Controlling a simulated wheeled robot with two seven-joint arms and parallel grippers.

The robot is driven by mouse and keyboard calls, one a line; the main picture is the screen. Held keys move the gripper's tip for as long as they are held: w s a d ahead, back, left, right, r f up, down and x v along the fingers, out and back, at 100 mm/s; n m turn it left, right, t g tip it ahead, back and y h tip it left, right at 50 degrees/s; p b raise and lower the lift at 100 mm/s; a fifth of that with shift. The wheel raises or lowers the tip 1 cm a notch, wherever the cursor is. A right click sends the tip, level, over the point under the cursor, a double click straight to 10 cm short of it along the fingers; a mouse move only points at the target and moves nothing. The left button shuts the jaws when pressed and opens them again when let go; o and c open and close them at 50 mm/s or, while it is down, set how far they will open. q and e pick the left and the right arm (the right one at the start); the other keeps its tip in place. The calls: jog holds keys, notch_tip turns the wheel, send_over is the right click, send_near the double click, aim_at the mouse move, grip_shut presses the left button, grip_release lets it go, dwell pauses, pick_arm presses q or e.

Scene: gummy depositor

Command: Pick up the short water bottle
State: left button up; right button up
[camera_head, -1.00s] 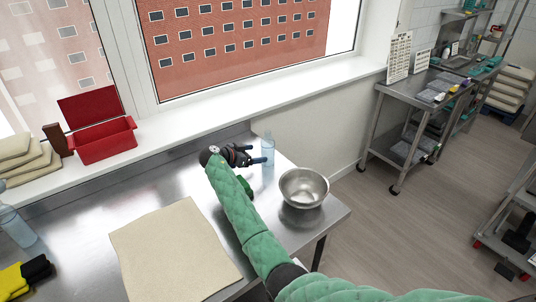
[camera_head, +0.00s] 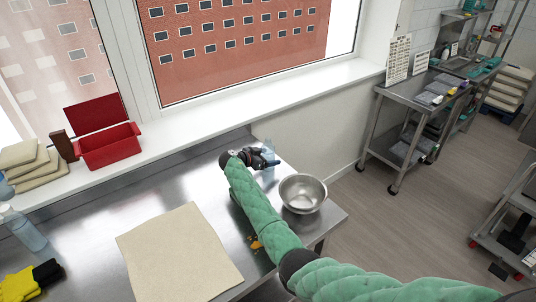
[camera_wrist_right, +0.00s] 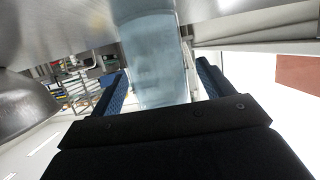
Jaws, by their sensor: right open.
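The short water bottle, clear and pale blue, stands at the back right of the steel table in the head view (camera_head: 269,146), partly hidden by my gripper. In the right wrist view the bottle (camera_wrist_right: 155,50) fills the gap between the blue-padded fingers of my right gripper (camera_wrist_right: 160,80). The fingers are open, one on each side of it; I cannot tell whether either touches it. In the head view my right gripper (camera_head: 270,160) is at the bottle. My left gripper is not in view.
A steel bowl (camera_head: 302,205) stands right of my right arm. A beige mat (camera_head: 180,255) lies on the table (camera_head: 85,235). Another clear bottle (camera_head: 25,230) and yellow-black gloves (camera_head: 25,283) are at the left. A red box (camera_head: 108,150) sits on the sill.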

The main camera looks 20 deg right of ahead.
jog(key=shift+d, duration=0.1)
jog(key=c, duration=1.2)
jog(key=shift+c, duration=0.2)
jog(key=shift+r, duration=0.1)
